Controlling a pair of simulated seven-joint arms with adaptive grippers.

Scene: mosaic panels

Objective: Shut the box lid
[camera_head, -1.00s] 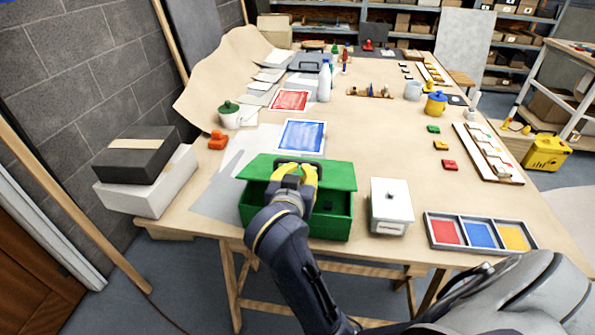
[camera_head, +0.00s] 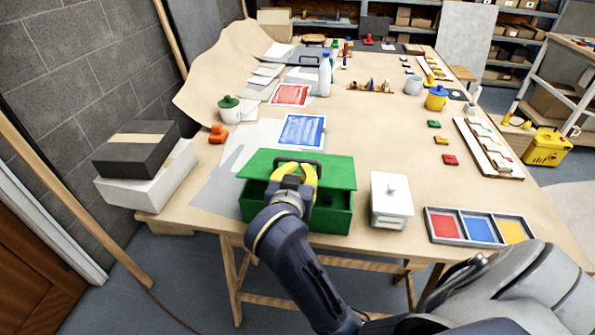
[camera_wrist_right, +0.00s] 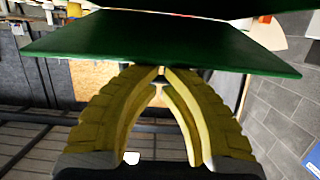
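The green box (camera_head: 330,219) stands at the table's front edge. Its green lid (camera_head: 338,173) is partly raised, with a dark gap between its front edge and the box. The lid also spans the right wrist view (camera_wrist_right: 215,50). A dark handle arch shows at the lid, just beyond the fingers. My right gripper (camera_head: 297,172) has yellow fingers at the middle of the lid. In the right wrist view its fingertips (camera_wrist_right: 161,69) come together at the lid's edge; whether they pinch anything is not clear. My left gripper is not in view.
A white lidded box (camera_head: 391,209) stands close to the right of the green box. A tray with red, blue and yellow sections (camera_head: 478,243) lies farther right. Stacked black and white boxes (camera_head: 140,160) stand at the left. Blue and red panels lie behind the green box.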

